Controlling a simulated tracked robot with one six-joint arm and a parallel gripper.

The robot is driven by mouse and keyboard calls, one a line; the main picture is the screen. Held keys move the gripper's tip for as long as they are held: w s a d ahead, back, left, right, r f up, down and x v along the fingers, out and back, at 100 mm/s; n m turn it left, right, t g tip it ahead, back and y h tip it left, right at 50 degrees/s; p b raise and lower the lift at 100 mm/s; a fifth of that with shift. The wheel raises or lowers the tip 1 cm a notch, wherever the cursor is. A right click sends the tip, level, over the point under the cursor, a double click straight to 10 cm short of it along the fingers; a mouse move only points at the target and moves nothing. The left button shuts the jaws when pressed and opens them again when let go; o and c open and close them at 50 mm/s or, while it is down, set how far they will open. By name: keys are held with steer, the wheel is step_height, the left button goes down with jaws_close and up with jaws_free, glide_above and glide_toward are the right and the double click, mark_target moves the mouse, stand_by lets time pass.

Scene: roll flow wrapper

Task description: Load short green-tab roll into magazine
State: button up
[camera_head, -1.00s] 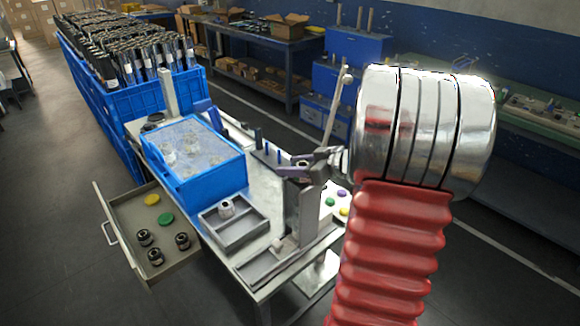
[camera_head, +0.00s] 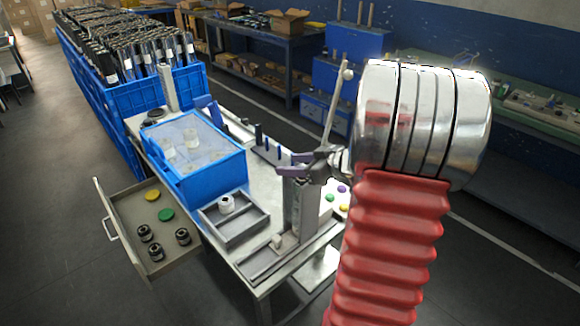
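My gripper (camera_head: 286,165) is small in the picture, at the left of my silver wrist joint. Its two dark purple fingers look spread, with nothing visible between them. It is over or in front of the top of a grey upright column (camera_head: 298,208), which may be the magazine; I cannot tell if they touch. A pale roll (camera_head: 226,204) stands in the grey divided tray (camera_head: 235,239), left of the column. More pale rolls (camera_head: 191,138) are in the blue bin (camera_head: 213,180) under a clear sheet. No green tab can be made out on any roll.
An open drawer (camera_head: 127,215) holds dark rolls (camera_head: 156,252), a yellow disc (camera_head: 152,195) and a green disc (camera_head: 166,215). Coloured discs (camera_head: 342,189) lie right of the column. A large blue crate (camera_head: 140,92) stands behind. My red arm covers the right side.

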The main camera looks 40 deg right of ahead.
steer(key=shift+o, duration=1.2)
steer(key=shift+a+f, duration=0.1)
steer(key=shift+f, duration=0.05)
steer(key=shift+s, duration=0.1)
steer(key=v, duration=1.3)
steer(key=shift+s, duration=0.3)
